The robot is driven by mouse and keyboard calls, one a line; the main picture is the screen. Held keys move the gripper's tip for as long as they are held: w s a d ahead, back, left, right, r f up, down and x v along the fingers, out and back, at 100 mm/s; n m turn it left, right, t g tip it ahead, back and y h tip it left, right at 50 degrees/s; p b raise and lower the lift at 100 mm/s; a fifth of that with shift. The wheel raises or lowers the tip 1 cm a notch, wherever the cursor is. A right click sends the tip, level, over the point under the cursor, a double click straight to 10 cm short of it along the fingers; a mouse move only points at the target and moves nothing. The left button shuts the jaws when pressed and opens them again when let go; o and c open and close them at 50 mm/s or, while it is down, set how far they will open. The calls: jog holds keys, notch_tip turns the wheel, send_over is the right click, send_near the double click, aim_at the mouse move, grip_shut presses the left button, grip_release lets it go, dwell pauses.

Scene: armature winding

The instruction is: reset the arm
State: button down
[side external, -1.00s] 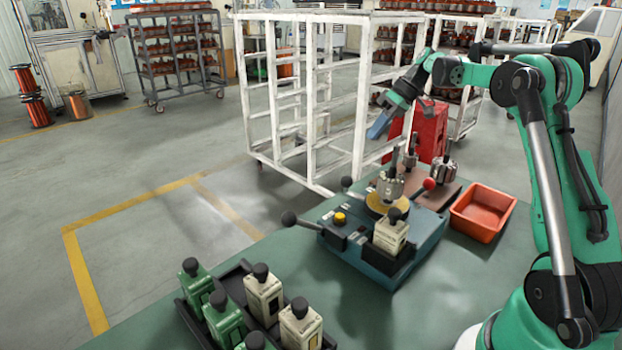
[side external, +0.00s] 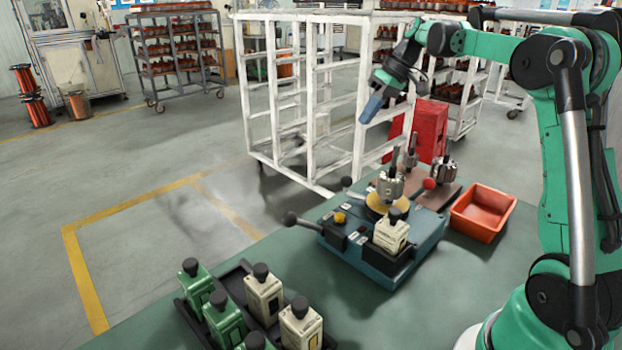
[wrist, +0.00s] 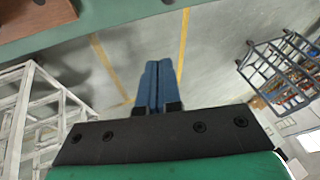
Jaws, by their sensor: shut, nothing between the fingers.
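My gripper (side external: 371,107) is raised above and behind the work table, in front of the white frame rack in the side external view. Its blue fingers are together with nothing between them, and they also show shut in the wrist view (wrist: 158,85). The blue winding fixture (side external: 386,240) stands on the green table below, apart from the gripper. An armature (side external: 389,187) stands upright on the fixture. A cream block with a black knob (side external: 391,232) sits in the fixture's front.
Two more armatures (side external: 444,173) stand on a brown board behind the fixture. An orange bin (side external: 482,211) is at right. A black tray (side external: 207,333) holds green and cream knobbed blocks at front left. The white rack (side external: 310,100) stands close behind the gripper.

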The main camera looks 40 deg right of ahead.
jog(key=s+a+f+t+h, duration=0.1)
jog(key=s+a+f+h, duration=0.1)
jog(key=s+a, duration=0.4)
jog(key=s+a+f+t+h, duration=0.2)
jog(key=s+a+f, duration=0.2)
jog(key=a, duration=0.9)
jog(key=shift+s+m, duration=0.4)
jog(key=shift+s, duration=0.5)
